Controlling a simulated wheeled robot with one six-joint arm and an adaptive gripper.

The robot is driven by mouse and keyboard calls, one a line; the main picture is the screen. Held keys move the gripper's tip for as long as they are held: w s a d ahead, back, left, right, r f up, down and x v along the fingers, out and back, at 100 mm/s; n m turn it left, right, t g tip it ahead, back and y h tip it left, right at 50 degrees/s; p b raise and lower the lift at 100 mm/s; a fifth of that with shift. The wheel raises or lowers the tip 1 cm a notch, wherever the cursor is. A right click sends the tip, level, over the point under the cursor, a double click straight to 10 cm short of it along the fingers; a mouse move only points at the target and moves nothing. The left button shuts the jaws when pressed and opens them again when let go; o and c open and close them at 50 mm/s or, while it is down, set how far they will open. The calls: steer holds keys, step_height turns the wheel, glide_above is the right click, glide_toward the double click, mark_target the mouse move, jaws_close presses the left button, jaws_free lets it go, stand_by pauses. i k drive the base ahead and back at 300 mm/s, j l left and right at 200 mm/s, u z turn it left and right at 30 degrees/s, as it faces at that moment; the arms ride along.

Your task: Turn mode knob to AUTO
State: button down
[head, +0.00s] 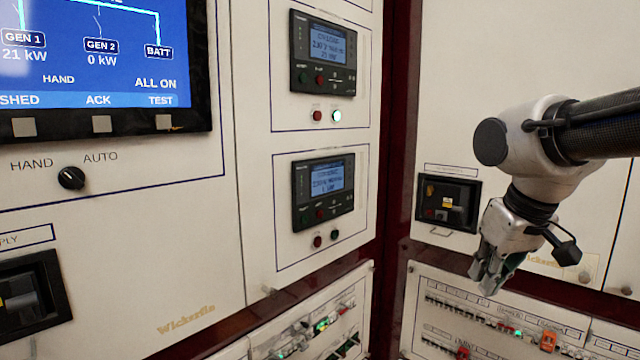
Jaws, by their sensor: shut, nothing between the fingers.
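The mode knob (71,178) is a small black rotary knob on the white panel at the left of the head view, below the large screen. The label HAND (31,164) is printed at its upper left and the label AUTO (100,157) at its upper right. A light mark on the knob seems to point to the upper left, toward HAND. My gripper (487,284) is at the right, far from the knob, in front of the right-hand panel. It points down, is shut and holds nothing.
The large screen (90,50) shows HAND and has buttons along its lower bezel. Two controller units (323,52) (323,190) are on the middle panel. A black breaker (447,204) sits left of my gripper. Breaker rows (500,318) run below it. Space before the left panel looks clear.

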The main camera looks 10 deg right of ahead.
mark_target(70, 177)
steer(key=u, duration=1.35)
